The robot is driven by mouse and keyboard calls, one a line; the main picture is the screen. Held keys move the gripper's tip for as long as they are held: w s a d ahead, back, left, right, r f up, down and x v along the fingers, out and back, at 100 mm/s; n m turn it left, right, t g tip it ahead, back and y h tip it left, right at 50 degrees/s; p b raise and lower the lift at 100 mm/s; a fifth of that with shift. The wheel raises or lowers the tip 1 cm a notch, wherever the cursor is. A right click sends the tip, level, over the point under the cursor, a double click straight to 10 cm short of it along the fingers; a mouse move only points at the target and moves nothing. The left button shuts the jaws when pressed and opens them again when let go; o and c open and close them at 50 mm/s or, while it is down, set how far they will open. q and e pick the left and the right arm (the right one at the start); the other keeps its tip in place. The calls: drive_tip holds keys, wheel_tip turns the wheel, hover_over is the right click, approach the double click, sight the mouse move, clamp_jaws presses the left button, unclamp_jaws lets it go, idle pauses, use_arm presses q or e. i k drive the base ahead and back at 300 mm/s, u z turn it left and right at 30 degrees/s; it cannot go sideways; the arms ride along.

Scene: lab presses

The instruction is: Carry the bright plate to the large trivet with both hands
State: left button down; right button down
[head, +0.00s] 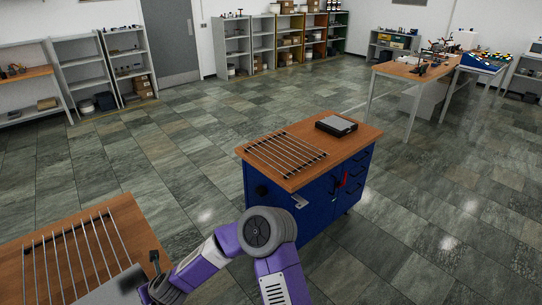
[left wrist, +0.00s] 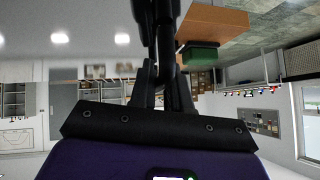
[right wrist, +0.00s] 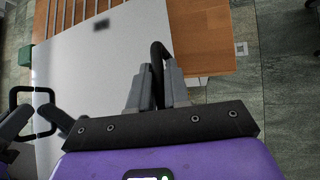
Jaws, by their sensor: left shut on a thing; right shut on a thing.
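The bright plate (right wrist: 105,65) is a flat grey sheet with black loop handles in the right wrist view. Its corner (head: 105,293) shows at the bottom of the head view, over a wire trivet (head: 75,250) on a wooden table; contact is unclear. My right gripper (right wrist: 155,85) is shut on the near handle (right wrist: 160,58). My left gripper (right wrist: 58,118) is at the opposite handle (right wrist: 22,98); in the left wrist view (left wrist: 160,80) it is shut on a black bar. Another wire trivet (head: 285,153) lies on the blue cabinet's wooden top.
The blue cabinet (head: 290,208) stands to the right, with a dark flat device (head: 336,125) on its top beside the trivet. Open tiled floor (head: 180,150) lies between table and cabinet. Shelves (head: 80,75) line the back wall. A workbench (head: 410,72) stands far right.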

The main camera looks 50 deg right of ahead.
sight(285, 150)
drive_tip(key=z, duration=0.85)
drive_tip(key=i, duration=0.5)
drive_tip(key=z, duration=1.25)
drive_tip(key=i, duration=2.35)
drive_tip(key=u, duration=0.45)
